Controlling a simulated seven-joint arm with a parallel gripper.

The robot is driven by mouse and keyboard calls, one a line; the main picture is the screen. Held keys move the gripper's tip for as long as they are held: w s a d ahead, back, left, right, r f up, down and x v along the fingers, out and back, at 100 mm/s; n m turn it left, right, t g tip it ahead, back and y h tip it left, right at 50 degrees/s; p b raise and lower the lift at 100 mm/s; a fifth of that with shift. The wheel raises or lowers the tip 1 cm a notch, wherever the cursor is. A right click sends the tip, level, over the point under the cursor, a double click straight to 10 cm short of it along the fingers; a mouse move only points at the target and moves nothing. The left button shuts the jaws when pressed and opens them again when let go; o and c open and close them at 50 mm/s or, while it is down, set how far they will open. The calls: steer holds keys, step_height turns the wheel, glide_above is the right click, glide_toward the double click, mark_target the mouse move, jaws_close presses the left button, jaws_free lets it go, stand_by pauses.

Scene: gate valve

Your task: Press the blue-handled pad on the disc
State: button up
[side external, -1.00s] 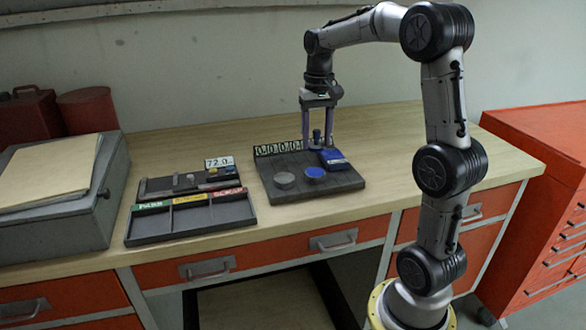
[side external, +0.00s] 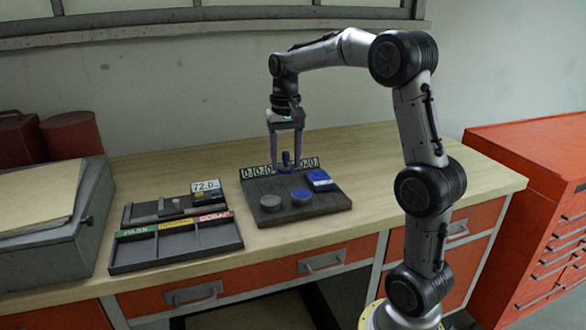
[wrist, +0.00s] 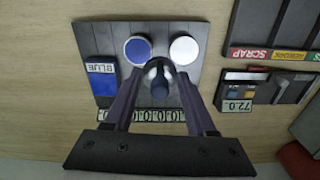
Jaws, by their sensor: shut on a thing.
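My gripper (side external: 286,164) is shut on the blue-handled pad (side external: 287,157), a small dark upright piece with a rounded top. In the wrist view the pad (wrist: 157,80) sits between my fingertips and hides what is below it. It is at the back of the dark board (side external: 325,202), in front of the number strip; I cannot tell its exact height. A disc with a blue face (side external: 301,195) and a grey disc (side external: 270,203) lie on the board in front of the pad. In the wrist view the blue disc (wrist: 137,49) and the pale disc (wrist: 183,50) are side by side.
A blue block (side external: 320,180), labelled BLUE in the wrist view, lies at the board's right. The number strip (side external: 254,171) stands along its back edge. Left of the board are a sorting tray (side external: 176,245) and a panel with a 72.0 sign (side external: 206,186). The table right of the board is clear.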

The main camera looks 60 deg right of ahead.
mark_target(270, 200)
steer(key=shift+n, duration=0.5)
steer(key=shift+w+a+f, duration=0.45)
steer(key=shift+a+f, duration=0.15)
steer(key=shift+f, duration=0.45)
steer(key=shift+w+a+f, duration=0.4)
steer(key=shift+a+f, duration=0.25)
steer(key=shift+f, duration=0.4)
steer(key=shift+w+a+f, duration=0.45)
steer(key=shift+a+f, duration=0.15)
steer(key=shift+f, duration=0.45)
steer(key=shift+f, duration=0.6)
steer(key=shift+r, duration=0.15)
step_height(270, 200, up, 7)
steer(key=shift+s, duration=0.1)
